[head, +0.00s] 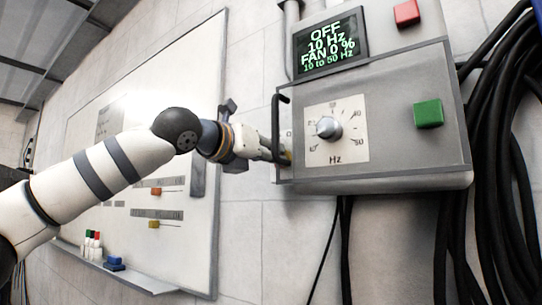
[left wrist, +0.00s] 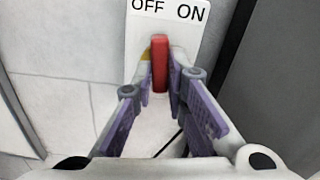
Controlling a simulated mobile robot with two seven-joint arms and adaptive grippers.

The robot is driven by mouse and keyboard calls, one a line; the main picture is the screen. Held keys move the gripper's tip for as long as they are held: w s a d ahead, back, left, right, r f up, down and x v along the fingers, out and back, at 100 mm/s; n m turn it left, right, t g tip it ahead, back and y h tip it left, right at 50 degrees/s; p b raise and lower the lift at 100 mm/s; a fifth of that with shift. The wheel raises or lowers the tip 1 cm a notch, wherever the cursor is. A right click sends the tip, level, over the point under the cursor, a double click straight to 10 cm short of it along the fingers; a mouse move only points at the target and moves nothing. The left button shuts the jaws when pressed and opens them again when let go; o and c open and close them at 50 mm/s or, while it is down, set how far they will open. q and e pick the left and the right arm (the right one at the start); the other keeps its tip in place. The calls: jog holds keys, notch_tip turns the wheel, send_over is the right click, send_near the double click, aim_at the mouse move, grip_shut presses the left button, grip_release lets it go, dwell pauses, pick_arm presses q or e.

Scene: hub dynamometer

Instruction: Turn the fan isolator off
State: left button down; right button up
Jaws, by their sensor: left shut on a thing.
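The red isolator handle (left wrist: 160,62) stands upright in the left wrist view, on a white plate (left wrist: 178,28) marked OFF at left and ON at right. Its top end lies below the OFF word. My left gripper (left wrist: 160,75) is shut on the handle, with one finger on each side of it. In the head view my left gripper (head: 279,156) is at the left side of the grey control box (head: 400,150); the handle is hidden there. The display (head: 331,44) reads OFF, 10 Hz, FAN 0 %, 10 to 50 Hz. My right gripper is not in view.
A black bar handle (head: 279,112) stands close above my left gripper. The box front has a Hz dial (head: 328,128), a green button (head: 428,113) and a red button (head: 406,13). Thick black cables (head: 490,170) hang at right. A whiteboard (head: 130,130) is at left.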

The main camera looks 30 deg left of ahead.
pick_arm(q)
jog(key=shift+n, duration=3.6)
jog(key=c, duration=1.6)
grip_release()
jog(key=shift+s, duration=0.1)
jog(key=s+a, duration=0.1)
jog(key=s, duration=1)
jog(key=shift+s, duration=0.4)
